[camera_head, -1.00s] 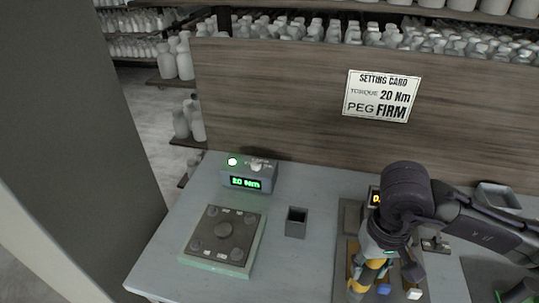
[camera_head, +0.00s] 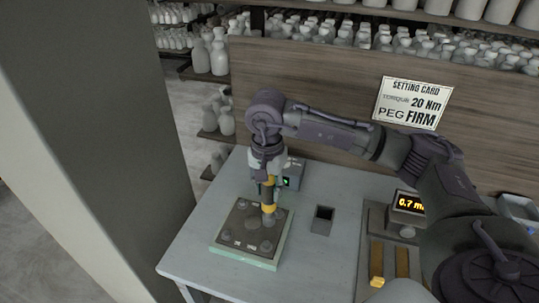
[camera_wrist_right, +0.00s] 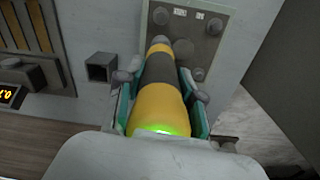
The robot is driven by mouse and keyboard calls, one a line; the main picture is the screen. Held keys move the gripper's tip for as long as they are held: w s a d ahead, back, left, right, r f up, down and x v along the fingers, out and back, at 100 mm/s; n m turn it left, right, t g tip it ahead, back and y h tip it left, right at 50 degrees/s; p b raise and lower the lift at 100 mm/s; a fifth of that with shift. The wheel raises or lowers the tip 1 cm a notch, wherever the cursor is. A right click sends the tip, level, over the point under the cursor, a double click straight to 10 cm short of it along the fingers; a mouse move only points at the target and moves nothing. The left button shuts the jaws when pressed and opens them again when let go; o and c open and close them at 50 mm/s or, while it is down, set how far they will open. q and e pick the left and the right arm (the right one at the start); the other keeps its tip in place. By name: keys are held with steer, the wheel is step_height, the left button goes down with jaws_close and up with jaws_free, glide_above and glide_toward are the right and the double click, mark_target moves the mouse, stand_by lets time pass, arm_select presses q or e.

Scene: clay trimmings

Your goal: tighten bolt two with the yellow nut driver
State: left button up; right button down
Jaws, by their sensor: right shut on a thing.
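My right gripper (camera_head: 267,178) is shut on the yellow nut driver (camera_head: 268,210), a yellow tool with a dark middle band. It hangs roughly upright, tip down, over the far right part of the bolt plate (camera_head: 243,258). In the right wrist view the fingers (camera_wrist_right: 160,100) clasp the driver (camera_wrist_right: 155,95) from both sides, and a green light glows at its near end. The plate (camera_wrist_right: 182,60) shows several bolts and small labels too small to read. The driver hides one corner; I cannot tell whether its tip touches a bolt. My left gripper is out of view.
A square dark holder (camera_head: 322,219) stands right of the plate. Further right are a slotted tray (camera_head: 370,240) and an amber display (camera_head: 410,203).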

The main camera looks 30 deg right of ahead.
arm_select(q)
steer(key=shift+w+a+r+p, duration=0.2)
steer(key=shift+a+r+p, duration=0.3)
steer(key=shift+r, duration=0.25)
arm_select(e)
steer(key=w+d+r+m, duration=0.2)
steer(key=w+d+m, duration=0.2)
steer(key=d+m, duration=0.2)
steer(key=shift+w+d+r+m, duration=0.15)
steer(key=shift+w+r+m, duration=0.1)
steer(key=shift+m, duration=0.25)
arm_select(q)
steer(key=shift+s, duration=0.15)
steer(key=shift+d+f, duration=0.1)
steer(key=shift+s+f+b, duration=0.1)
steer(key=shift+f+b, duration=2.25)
steer(key=shift+b, duration=0.2)
arm_select(e)
steer(key=shift+f, duration=2.9)
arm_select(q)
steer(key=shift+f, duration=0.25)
